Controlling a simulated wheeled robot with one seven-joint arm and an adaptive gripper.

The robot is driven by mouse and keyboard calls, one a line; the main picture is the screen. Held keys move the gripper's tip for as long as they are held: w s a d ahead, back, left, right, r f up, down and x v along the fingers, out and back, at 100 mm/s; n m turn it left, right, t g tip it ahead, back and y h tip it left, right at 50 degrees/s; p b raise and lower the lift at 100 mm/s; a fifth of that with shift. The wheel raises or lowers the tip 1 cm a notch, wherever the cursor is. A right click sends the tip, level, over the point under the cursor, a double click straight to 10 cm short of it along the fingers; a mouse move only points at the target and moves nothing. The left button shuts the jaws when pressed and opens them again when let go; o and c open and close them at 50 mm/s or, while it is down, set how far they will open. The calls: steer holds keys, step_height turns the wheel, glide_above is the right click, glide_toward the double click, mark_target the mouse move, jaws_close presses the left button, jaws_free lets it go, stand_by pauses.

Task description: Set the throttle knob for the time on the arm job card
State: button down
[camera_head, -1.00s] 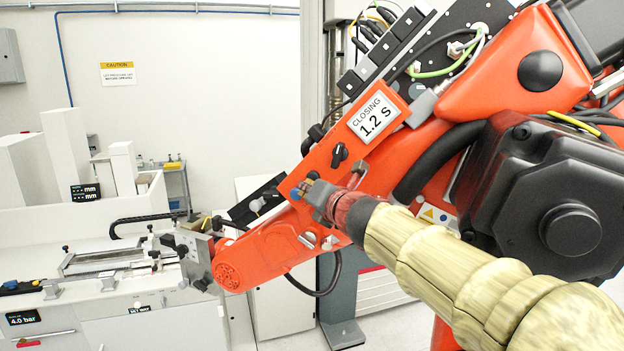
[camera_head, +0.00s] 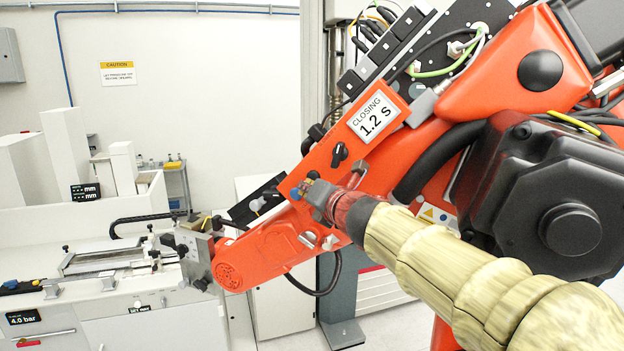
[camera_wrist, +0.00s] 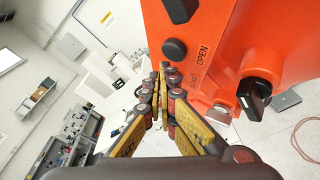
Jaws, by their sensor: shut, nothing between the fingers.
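The job card (camera_head: 375,117) is a white label on the orange machine arm (camera_head: 270,255), reading "CLOSING 1.2 S". A black knob (camera_head: 339,154) sits on the orange arm just below the card. A black knob with a pale mark also shows at the right in the wrist view (camera_wrist: 254,97). My gripper (camera_head: 303,189) is at the orange arm's face, below and left of the knob. In the wrist view my gripper (camera_wrist: 163,70) is shut and empty, its tips close to a round black button (camera_wrist: 174,50); I cannot tell whether they touch.
A printed "OPEN" label (camera_wrist: 203,55) lies between the black button and the knob. A blue round part (camera_head: 294,193) is beside my fingertips. A white bench (camera_head: 150,320) with a fixture and a "4.0 bar" display (camera_head: 22,317) stands at left.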

steer(key=shift+w+d, duration=0.1)
steer(key=shift+w, duration=0.05)
steer(key=shift+w+d, duration=0.1)
steer(key=shift+w, duration=0.15)
steer(key=shift+w+d, duration=0.2)
steer(key=shift+w, duration=0.2)
stand_by(1.1)
stand_by(1.8)
steer(key=shift+s+a, duration=0.4)
steer(key=shift+s, duration=0.45)
steer(key=s, duration=0.1)
steer(key=s+a, duration=0.1)
steer(key=s, duration=0.1)
steer(key=s+a, duration=0.1)
steer(key=shift+s+b, duration=0.25)
steer(key=shift+b, duration=0.15)
